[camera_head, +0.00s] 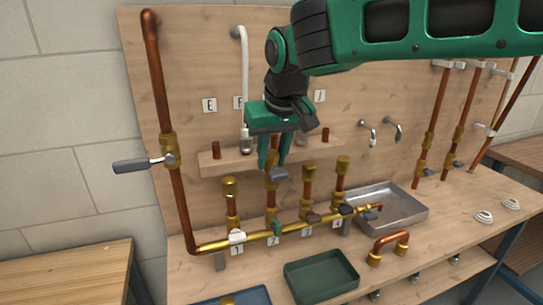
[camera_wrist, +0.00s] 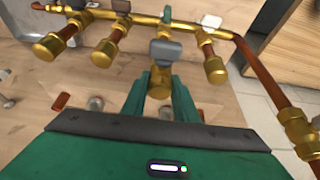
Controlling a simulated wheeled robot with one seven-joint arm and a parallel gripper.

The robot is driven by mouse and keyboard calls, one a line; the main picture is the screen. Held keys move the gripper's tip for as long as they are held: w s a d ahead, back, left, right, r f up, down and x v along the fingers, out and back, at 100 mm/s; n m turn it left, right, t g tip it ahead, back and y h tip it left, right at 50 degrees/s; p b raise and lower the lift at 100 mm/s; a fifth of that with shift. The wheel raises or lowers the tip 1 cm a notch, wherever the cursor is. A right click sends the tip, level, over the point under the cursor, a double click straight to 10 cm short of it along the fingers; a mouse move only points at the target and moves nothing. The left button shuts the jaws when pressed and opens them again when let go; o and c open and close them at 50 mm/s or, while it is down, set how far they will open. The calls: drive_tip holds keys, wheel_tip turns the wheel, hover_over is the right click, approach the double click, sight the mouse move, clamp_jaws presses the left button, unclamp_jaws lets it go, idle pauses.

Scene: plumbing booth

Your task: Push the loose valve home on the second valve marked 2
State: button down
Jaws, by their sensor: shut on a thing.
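My gripper (camera_head: 272,166) points down over the riser at the mark 2 (camera_head: 276,240), the second from the left in the head view. It is shut on the loose valve, a brass body with a grey lever (camera_head: 278,175). The lever (camera_wrist: 165,50) also shows in the wrist view, just beyond my fingers (camera_wrist: 161,88), with brass (camera_wrist: 159,84) between them. The valve appears upright and in line with the copper riser. My fingers hide part of it, and I cannot tell how far it sits on the pipe.
Brass-capped risers stand close by at the marks 1 (camera_head: 230,187), 3 (camera_head: 309,170) and 4 (camera_head: 343,164). A wooden shelf (camera_head: 215,163) runs behind my gripper. A green tray (camera_head: 320,292) and a metal basin (camera_head: 405,208) are on the bench. A tall copper pipe (camera_head: 155,80) rises at left.

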drive_tip(key=c, duration=1.3)
unclamp_jaws()
drive_tip(key=shift+c, duration=0.2)
drive_tip(key=shift+r, duration=0.1)
drive_tip(key=v, duration=1)
drive_tip(key=shift+r, duration=0.25)
drive_tip(key=shift+s, duration=0.1)
wheel_tip(320, 180, up, 6)
hover_over(278, 171)
drive_tip(key=shift+s, duration=0.1)
drive_tip(key=shift+f, duration=0.1)
